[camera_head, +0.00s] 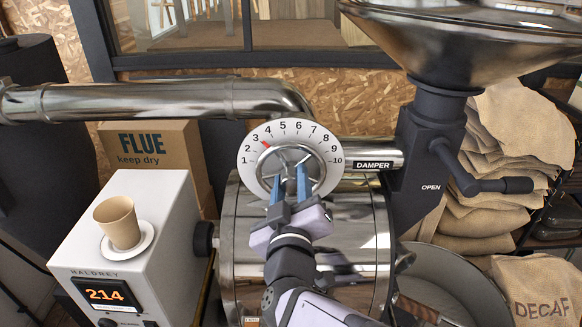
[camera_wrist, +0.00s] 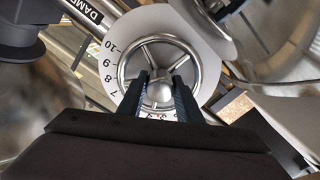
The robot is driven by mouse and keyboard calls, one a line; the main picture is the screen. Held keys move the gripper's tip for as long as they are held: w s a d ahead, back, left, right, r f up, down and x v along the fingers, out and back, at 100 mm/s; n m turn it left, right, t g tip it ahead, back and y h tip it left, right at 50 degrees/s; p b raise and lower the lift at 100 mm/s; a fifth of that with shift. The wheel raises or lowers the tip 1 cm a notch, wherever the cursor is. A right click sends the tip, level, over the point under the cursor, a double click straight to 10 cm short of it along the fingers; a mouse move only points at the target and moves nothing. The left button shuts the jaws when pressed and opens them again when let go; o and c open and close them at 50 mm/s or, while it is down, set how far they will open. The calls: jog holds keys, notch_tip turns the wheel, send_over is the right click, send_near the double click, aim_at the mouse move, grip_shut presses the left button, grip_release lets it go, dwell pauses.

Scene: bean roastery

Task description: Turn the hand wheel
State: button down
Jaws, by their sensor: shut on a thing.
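The hand wheel (camera_head: 289,153) is a shiny metal ring with spokes. It sits in front of a white dial (camera_head: 328,149) numbered 1 to 10, and a red mark shows close to the 3. My gripper (camera_head: 289,183) reaches the wheel from below in the head view. In the wrist view, the wheel's round hub (camera_wrist: 160,91) shows between my two dark blue fingers, which are shut on the wheel. The fingers hide part of the lower wheel, so the exact contact cannot be seen.
A damper pipe (camera_head: 371,154) and a black lever (camera_head: 489,185) marked OPEN are right of the dial. A large metal pipe (camera_head: 150,101) runs at the left. A white machine (camera_head: 165,215) reading 214 carries a cup (camera_head: 120,221). A hopper (camera_head: 470,45) overhangs at upper right.

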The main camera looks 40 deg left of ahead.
jog(key=n+p, duration=0.3)
jog(key=n, duration=0.1)
jog(key=shift+r+n+p, duration=0.1)
jog(key=shift+n+p, duration=0.25)
jog(key=shift+n, duration=0.05)
dwell(0.4)
jog(key=c, duration=1.3)
grip_release()
jog(key=shift+s+d, duration=0.1)
jog(key=shift+s+d+b, duration=0.45)
jog(key=shift+b, duration=0.1)
jog(key=b+v, duration=0.2)
jog(key=v, duration=0.3)
jog(key=shift+s+d, duration=0.3)
